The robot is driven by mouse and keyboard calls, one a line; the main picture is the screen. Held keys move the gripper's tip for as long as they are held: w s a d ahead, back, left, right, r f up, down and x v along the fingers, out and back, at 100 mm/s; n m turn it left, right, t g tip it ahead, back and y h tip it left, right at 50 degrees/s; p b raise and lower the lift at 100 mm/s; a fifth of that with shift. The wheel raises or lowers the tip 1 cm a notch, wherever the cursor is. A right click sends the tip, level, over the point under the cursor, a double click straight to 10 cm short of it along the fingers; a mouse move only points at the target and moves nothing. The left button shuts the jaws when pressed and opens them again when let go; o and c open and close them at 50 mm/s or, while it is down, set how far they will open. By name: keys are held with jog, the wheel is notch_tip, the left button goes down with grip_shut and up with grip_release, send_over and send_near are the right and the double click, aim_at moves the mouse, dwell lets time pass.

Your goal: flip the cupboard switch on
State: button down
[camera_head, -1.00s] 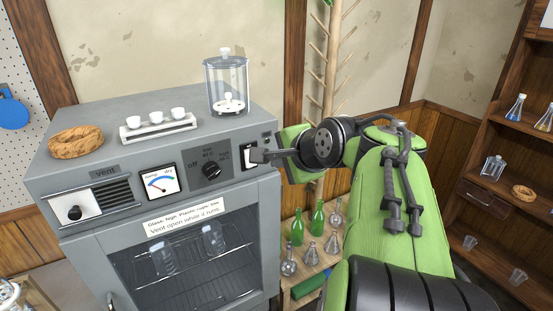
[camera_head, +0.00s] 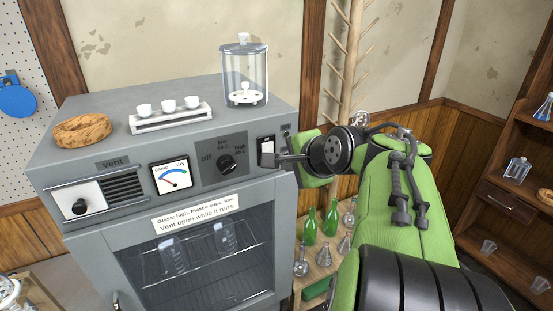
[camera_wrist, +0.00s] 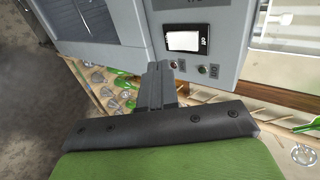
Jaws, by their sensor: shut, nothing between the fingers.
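The cupboard switch (camera_head: 266,145) is a white rocker in a dark frame at the upper right of the grey drying cupboard's front (camera_head: 262,192). In the wrist view the switch (camera_wrist: 186,41) shows whole, with an "off" label beside it and two small round lights below it. My gripper (camera_head: 276,158) is shut and empty. In the head view its fingertips overlap the lower part of the switch. In the wrist view my gripper (camera_wrist: 159,66) points at the panel just below and left of the switch. I cannot tell whether the tips touch the panel.
Left of the switch are a black dial (camera_head: 226,163), a damp/dry meter (camera_head: 171,176) and the vent slider (camera_head: 79,207). A glass jar (camera_head: 245,76), a cup rack (camera_head: 171,118) and a cork ring (camera_head: 82,130) stand on top. Green bottles (camera_head: 330,218) and flasks stand to the right, below my arm.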

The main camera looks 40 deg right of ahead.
aim_at(274, 152)
jog(key=w+d+f, duration=0.2)
jog(key=w, duration=0.4)
jog(key=shift+w+f, duration=0.25)
jog(key=shift+f, duration=0.1)
jog(key=shift+w+f, duration=0.1)
jog(key=shift+w, duration=0.1)
jog(key=shift+r+p, duration=0.95)
jog(key=shift+f, duration=0.1)
